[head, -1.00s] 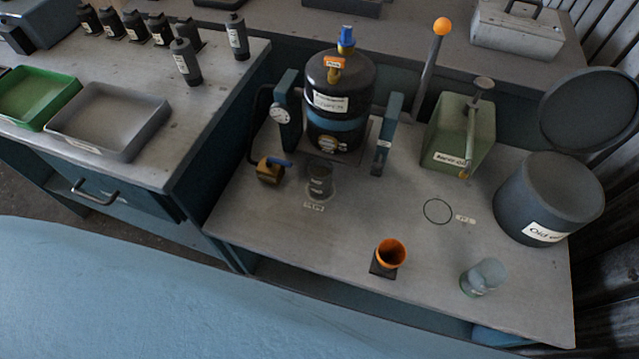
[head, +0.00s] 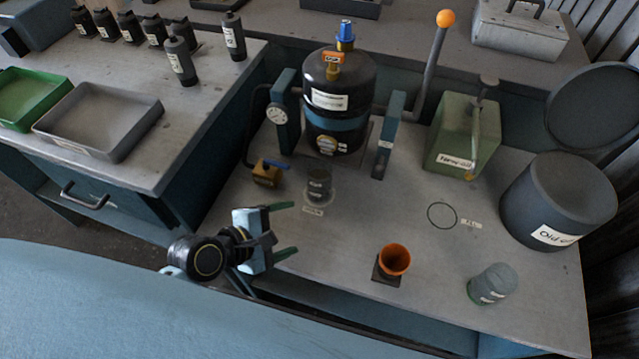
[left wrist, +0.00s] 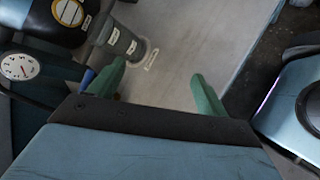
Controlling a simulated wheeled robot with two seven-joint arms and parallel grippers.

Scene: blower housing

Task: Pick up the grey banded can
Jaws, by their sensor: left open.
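A small dark grey can (head: 319,184) with pale label bands stands upright inside a ring mark on the bench, in front of the black tank. It also shows in the left wrist view (left wrist: 122,40), at upper left beyond one finger. My left gripper (head: 288,230) is open and empty, to the lower left of the can and apart from it, with its fingers pointing right. In the left wrist view the two green fingers (left wrist: 158,75) are spread with bare bench between them. My right gripper is not in view.
The black tank (head: 338,95) and a brass valve (head: 267,174) with a blue lever stand close to the can. An orange-topped cup (head: 393,260), a small grey-green jar (head: 491,284), and a large grey drum (head: 558,203) stand to the right. The mid-bench around the empty ring is clear.

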